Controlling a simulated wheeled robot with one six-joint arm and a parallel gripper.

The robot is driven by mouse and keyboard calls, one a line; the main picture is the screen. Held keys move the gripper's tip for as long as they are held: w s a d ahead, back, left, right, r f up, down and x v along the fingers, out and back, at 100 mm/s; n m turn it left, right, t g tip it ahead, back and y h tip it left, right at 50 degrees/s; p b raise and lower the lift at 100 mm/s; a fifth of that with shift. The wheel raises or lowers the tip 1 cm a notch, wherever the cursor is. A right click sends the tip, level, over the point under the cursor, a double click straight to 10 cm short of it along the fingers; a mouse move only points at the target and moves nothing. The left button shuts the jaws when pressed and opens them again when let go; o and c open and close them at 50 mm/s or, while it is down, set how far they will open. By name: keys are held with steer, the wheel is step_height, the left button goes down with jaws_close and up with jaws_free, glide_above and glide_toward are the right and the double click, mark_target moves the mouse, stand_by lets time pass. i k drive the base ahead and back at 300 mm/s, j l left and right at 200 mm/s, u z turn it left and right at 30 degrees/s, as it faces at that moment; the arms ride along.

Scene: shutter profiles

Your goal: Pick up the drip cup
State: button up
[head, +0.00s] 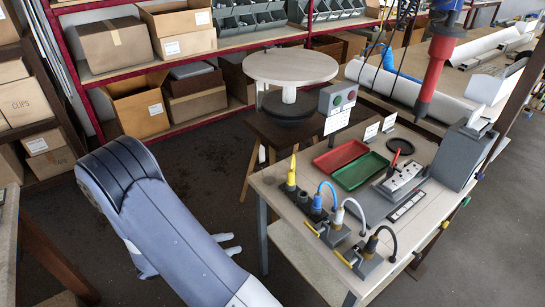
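I cannot single out the drip cup with certainty. A small dark grey cup-like piece (303,198) stands at the workbench's left edge, between a yellow-tipped tool (291,175) and a blue-hosed tool (329,195); it may be the drip cup. My arm fills the lower left foreground. My gripper (232,243) shows only as two pale fingertips beyond the arm, pointing right with a gap between them and nothing visible in it. They are left of the workbench in the picture, apart from the tools. The rest of the gripper is hidden behind my arm.
The workbench (285,216) holds a red tray (341,156), a green tray (361,171), a button box (337,98) and a grey box (461,157). A red-and-blue tool (436,65) hangs above. A round-topped stand (290,66) is behind. Dark floor lies left of the bench.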

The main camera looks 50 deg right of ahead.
mark_target(268, 170)
steer(key=i+z, duration=0.45)
steer(key=i+j+z, duration=0.25)
steer(key=i+z, duration=0.15)
steer(key=i, duration=0.2)
steer(key=i+j+z, duration=0.65)
steer(key=z, duration=0.25)
steer(key=i+j+z, duration=0.25)
steer(key=z, duration=0.25)
steer(key=i+j+z, duration=0.15)
steer(key=j+z, duration=0.15)
steer(key=z, duration=0.15)
steer(key=i+j+z, duration=0.1)
steer(key=j+z, duration=0.35)
steer(key=i+j+z, duration=0.2)
steer(key=z, duration=0.2)
steer(key=i+j+z, duration=0.2)
steer(key=j+z, duration=0.15)
steer(key=i+j+z, duration=0.1)
steer(key=j+z, duration=0.3)
steer(key=i+j+z, duration=0.1)
steer(key=j+z, duration=0.3)
